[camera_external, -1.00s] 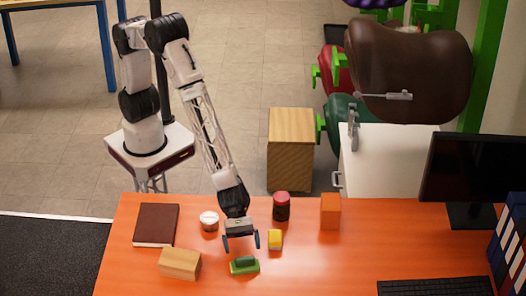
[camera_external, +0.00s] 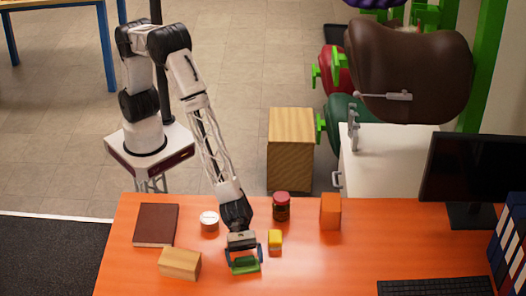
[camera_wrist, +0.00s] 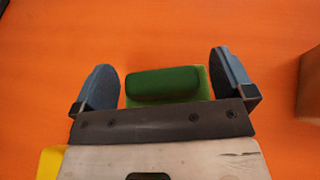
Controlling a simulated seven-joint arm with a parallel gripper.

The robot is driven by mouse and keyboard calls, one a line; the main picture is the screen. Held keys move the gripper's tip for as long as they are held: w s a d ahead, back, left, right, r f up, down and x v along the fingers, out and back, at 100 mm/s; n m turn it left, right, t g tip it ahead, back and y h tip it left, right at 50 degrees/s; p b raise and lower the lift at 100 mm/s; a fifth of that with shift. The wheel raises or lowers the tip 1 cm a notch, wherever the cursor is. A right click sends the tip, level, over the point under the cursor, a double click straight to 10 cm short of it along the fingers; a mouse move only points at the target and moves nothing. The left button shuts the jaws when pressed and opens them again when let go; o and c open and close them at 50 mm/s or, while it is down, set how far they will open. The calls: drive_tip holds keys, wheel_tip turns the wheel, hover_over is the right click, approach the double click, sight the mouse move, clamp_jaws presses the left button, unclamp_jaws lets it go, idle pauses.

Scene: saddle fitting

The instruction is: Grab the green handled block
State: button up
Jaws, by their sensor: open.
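The green handled block (camera_external: 245,265) lies on the orange table, with a dark green handle on a lighter green base. My gripper (camera_external: 245,260) is open, with its blue fingers on either side of the block in the external view. In the wrist view the dark green handle (camera_wrist: 163,84) sits between the two spread fingers of my gripper (camera_wrist: 165,82), with a gap on each side. Part of the lighter base is hidden behind the gripper body.
The yellow block (camera_external: 275,240) stands close to the right of my gripper. A wooden block (camera_external: 180,263) lies to the left. A white round container (camera_external: 209,221), a dark red-lidded jar (camera_external: 281,207), an orange box (camera_external: 330,211) and a brown book (camera_external: 156,225) stand farther back.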

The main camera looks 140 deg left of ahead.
sight(244, 263)
drive_tip(key=c, duration=1)
drive_tip(key=shift+o, duration=0.2)
drive_tip(key=shift+r, duration=0.1)
drive_tip(key=shift+r, duration=4.95)
